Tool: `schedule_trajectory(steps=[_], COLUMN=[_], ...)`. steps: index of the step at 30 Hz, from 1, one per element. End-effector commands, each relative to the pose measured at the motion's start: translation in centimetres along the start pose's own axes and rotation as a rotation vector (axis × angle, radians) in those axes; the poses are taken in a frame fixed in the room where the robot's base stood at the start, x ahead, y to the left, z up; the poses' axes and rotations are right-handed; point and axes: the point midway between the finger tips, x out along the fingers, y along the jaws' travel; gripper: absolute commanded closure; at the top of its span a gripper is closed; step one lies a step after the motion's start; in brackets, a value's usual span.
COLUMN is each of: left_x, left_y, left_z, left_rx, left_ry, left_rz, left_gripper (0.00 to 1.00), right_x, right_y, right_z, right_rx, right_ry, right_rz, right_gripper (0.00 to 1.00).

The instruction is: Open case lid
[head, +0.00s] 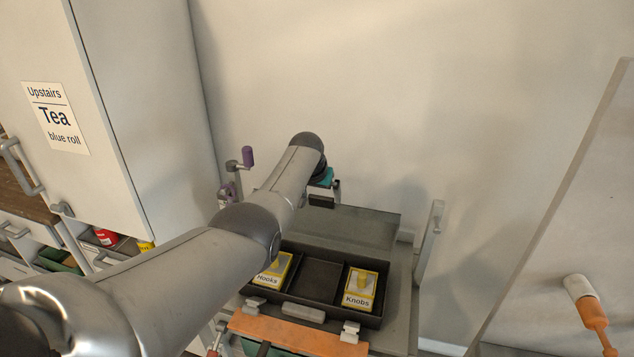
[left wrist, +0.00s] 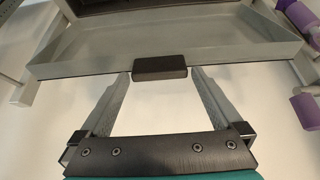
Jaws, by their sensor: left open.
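The case (head: 372,322) is a dark tray on the rolling rack, with compartments facing up. Its grey lid (head: 365,228) is open and leans back behind the tray. In the left wrist view the lid (left wrist: 215,40) crosses the top, with a small dark block (left wrist: 160,67) at the middle of its edge. My left gripper (left wrist: 160,75) is open, with one fingertip on each side of that block; I cannot tell whether they touch it. In the head view my left gripper (head: 324,190) is at the lid's far edge, partly hidden by my arm. My right gripper is out of view.
A yellow Hooks box (head: 272,270) and a Knobs box (head: 360,288) sit in the tray's outer compartments; the middle one is empty. An orange bar (head: 298,336) runs along the front. A purple-handled part (head: 247,157) stands left of my gripper. A cabinet (head: 140,110) stands left, a panel (head: 575,220) right.

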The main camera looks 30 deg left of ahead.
Motion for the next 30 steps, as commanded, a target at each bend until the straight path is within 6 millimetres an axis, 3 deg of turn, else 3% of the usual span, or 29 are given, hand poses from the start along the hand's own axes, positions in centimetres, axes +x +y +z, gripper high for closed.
schedule_trajectory(steps=[17, 30], left_x=[-5.0, -10.7], left_y=[0.0, 0.0], left_z=[0.0, -0.1], left_rx=[0.001, 0.000], left_ry=[0.001, 0.006], left_rz=[0.000, 0.001], left_gripper=[0.00, 0.00], right_x=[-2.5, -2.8], right_y=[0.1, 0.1], right_z=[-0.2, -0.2], right_rx=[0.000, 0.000], right_ry=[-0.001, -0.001], right_rz=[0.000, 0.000], right_gripper=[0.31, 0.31])
